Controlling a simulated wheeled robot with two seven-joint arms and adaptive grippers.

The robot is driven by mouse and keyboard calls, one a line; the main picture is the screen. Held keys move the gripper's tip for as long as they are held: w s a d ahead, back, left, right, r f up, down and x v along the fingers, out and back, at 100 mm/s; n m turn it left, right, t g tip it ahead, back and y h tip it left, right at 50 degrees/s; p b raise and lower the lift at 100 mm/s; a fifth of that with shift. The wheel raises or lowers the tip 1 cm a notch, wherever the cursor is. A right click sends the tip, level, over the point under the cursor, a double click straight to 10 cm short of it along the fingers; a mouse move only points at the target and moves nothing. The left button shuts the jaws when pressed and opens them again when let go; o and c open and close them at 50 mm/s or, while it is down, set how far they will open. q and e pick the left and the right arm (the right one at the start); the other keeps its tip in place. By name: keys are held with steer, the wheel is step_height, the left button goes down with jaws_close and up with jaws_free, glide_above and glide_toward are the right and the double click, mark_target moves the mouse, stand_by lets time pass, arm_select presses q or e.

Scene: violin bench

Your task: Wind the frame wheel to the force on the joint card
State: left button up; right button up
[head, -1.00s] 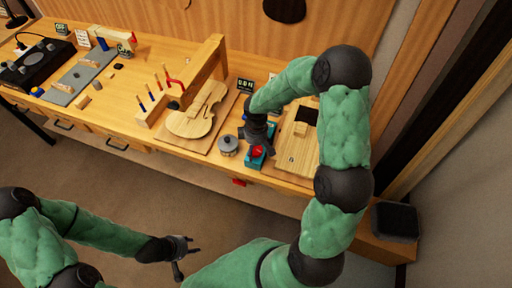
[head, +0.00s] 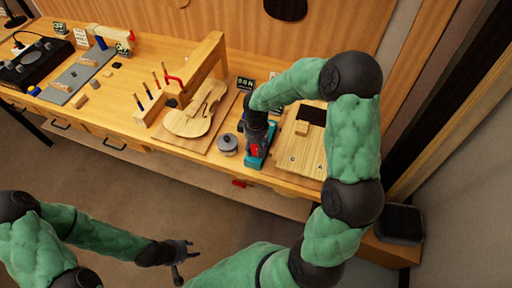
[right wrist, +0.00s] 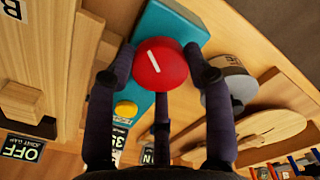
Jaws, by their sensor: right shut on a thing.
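A round red wheel (right wrist: 160,65) with a white line across its face sits on a teal frame (right wrist: 165,22) in the right wrist view. My right gripper (right wrist: 160,75) is shut on the wheel, with fingers on both sides of it. In the head view, my right gripper (head: 256,138) points down over the red wheel and teal frame (head: 258,158), hiding part of both. A small display (head: 246,84) stands behind it; its reading is too small to be sure of. My left gripper (head: 182,262) is open and empty, low in front of the bench. I cannot identify the joint card.
A violin body (head: 195,112) on a board lies left of the frame, with a grey round pot (head: 227,144) between. A pale wooden panel (head: 300,150) lies to the right. A yellow button (right wrist: 126,109) is close to my right fingers. Tools stand further left.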

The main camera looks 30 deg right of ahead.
mark_target(256, 148)
steer(key=o, duration=1.1)
steer(key=shift+o, duration=0.2)
step_height(256, 148, up, 12)
stand_by(1.2)
